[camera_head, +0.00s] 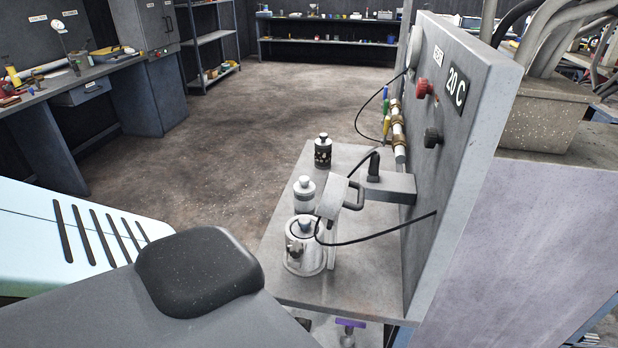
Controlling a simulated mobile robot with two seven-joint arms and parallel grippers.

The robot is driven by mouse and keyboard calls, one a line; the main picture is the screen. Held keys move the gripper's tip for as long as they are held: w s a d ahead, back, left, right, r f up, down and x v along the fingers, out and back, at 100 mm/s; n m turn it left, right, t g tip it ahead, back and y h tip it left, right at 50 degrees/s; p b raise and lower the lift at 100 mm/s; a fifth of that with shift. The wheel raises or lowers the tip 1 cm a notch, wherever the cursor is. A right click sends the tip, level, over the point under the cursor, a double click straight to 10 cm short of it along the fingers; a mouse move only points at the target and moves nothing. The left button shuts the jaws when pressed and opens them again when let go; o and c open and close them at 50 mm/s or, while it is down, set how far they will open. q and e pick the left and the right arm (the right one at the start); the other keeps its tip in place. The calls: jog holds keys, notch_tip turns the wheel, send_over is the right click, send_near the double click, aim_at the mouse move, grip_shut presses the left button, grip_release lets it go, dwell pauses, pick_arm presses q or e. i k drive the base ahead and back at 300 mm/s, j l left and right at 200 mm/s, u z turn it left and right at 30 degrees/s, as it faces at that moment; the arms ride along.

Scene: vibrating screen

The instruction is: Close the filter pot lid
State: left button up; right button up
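A silver metal pot (306,262), which looks like the filter pot, stands upright near the front of a small grey table (335,284). A round top with a grey knob (303,224) shows on the pot. I cannot tell whether this top is a lid lying fully closed. A small fitting sticks out on the pot's front side. A grey bracket with a handle (331,199) stands against the pot's right side and hides part of it. Neither of my grippers is in view.
Behind the pot stand a silver canister (304,196) and a dark jar (322,152). A grey device (388,188) sits to the right. An upright panel (474,93) with knobs bounds the right side. A black cable crosses from panel to pot. Open floor (230,130) lies left.

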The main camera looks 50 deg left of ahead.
aim_at(331, 201)
jog(key=i+l+u, duration=0.1)
jog(key=u, duration=0.3)
jog(key=i+l+u, duration=0.1)
jog(key=u, duration=0.35)
jog(key=i+l+u, duration=0.1)
jog(key=l+u, duration=0.15)
jog(key=u, duration=0.15)
jog(key=i+l+u, duration=0.15)
jog(key=l+u, duration=0.15)
jog(key=u, duration=0.15)
jog(key=i+l+u, duration=0.1)
jog(key=l+u, duration=0.2)
jog(key=u, duration=0.15)
jog(key=k+j, duration=0.2)
jog(key=j, duration=0.2)
jog(key=k+j, duration=0.2)
jog(key=j, duration=0.2)
